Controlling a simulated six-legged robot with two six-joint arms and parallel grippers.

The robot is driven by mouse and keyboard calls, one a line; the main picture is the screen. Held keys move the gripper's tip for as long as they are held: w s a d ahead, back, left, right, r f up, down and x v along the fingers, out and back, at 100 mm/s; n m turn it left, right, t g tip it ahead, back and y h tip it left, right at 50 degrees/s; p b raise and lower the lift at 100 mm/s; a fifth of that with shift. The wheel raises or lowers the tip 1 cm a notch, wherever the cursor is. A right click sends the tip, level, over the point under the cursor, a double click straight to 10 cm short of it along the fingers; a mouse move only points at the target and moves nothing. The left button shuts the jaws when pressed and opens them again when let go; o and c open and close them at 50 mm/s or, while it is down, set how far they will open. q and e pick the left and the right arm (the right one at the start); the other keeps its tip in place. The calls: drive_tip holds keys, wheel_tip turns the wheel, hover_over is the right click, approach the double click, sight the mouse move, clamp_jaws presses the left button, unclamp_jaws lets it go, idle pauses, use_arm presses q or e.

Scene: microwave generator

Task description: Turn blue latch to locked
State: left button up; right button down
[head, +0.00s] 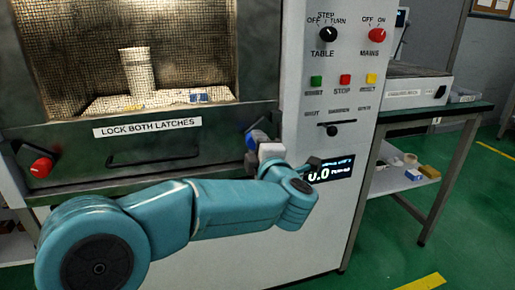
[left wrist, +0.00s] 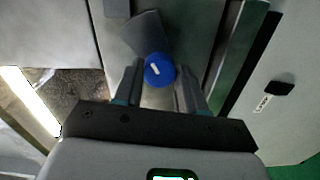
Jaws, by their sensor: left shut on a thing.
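The blue latch (head: 257,138) is on the right end of the green door frame, below the mesh window, and is partly hidden by my left gripper (head: 268,152). In the left wrist view the latch's round blue knob (left wrist: 159,70), with a white mark, sits between the two fingers of my left gripper (left wrist: 160,85), which is shut on it. A dark grey latch arm (left wrist: 147,34) runs up from the knob. The red latch (head: 41,167) is at the left end of the door. My right gripper is not in view.
A door handle (head: 152,150) lies under the "LOCK BOTH LATCHES" label (head: 148,128). The control panel with knobs, buttons and a slider (head: 332,130) is right of my gripper. A digital display (head: 332,170) is close to my wrist. A side table (head: 440,122) stands at right.

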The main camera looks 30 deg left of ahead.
use_arm(q)
drive_tip(key=o, duration=1.1)
drive_tip(key=shift+d, duration=0.1)
drive_tip(key=p+v, duration=0.2)
drive_tip(key=v, duration=1.4)
drive_tip(key=shift+s+d+p, duration=0.1)
drive_tip(key=shift+p, duration=0.25)
